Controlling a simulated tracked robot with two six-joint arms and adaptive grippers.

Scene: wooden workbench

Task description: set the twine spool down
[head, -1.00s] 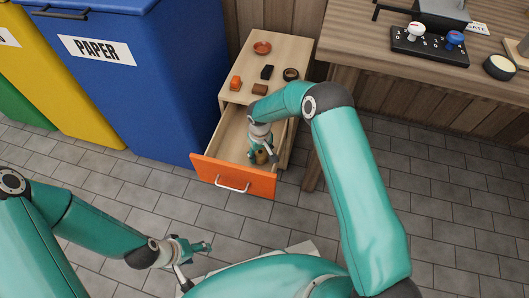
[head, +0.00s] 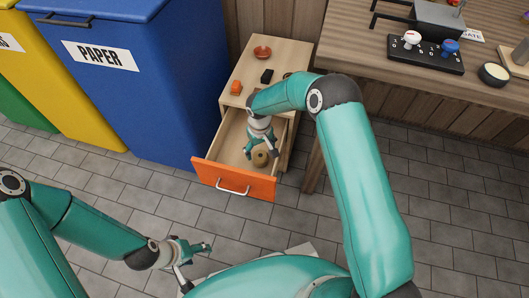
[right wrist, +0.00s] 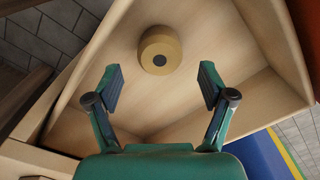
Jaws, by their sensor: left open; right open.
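The brown twine spool (head: 261,158) rests on the floor of the open drawer (head: 226,160), which has an orange front. In the right wrist view the spool (right wrist: 160,50) stands on its flat end with its dark centre hole facing up, apart from the drawer walls. My right gripper (head: 262,145) is above the drawer, open and empty; in the right wrist view its two fingers (right wrist: 157,88) are spread wide, with the spool just beyond their tips and not touching. My left gripper (head: 203,256) is open and empty over the floor at lower left.
The cabinet top (head: 285,58) behind the drawer holds a reddish dish (head: 262,52), an orange item (head: 236,88) and a black block (head: 267,75). A blue paper bin (head: 150,80) stands left of the cabinet. The wooden workbench (head: 365,75) stands to the right.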

